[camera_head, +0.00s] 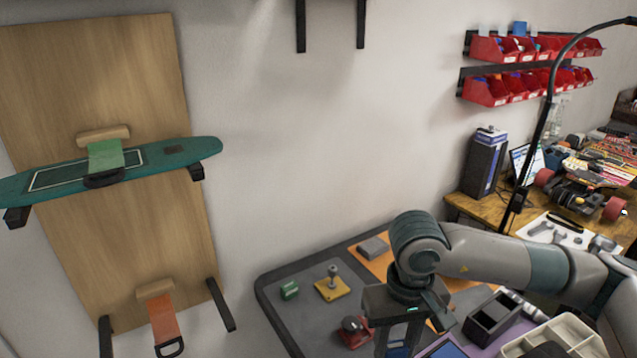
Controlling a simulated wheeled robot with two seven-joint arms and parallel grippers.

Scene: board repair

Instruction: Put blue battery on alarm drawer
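My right arm comes in from the right, and my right gripper (400,325) hangs down over the grey work table (300,318). Its fingertips run toward the bottom edge of the picture, so I cannot see whether it is open or shut. Blue and white patches show at its lower part; I cannot tell whether they belong to the gripper or to something behind it. A dark open-topped box with compartments (492,318) stands right of the gripper. I cannot surely make out the blue battery or the alarm drawer. My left gripper is not in view.
A small green block (289,290), a yellow plate with a grey knob (332,286) and a red and dark part (354,331) lie left of the gripper. A cream divided tray (555,338) is at the lower right. A green skateboard (110,170) hangs on the wall.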

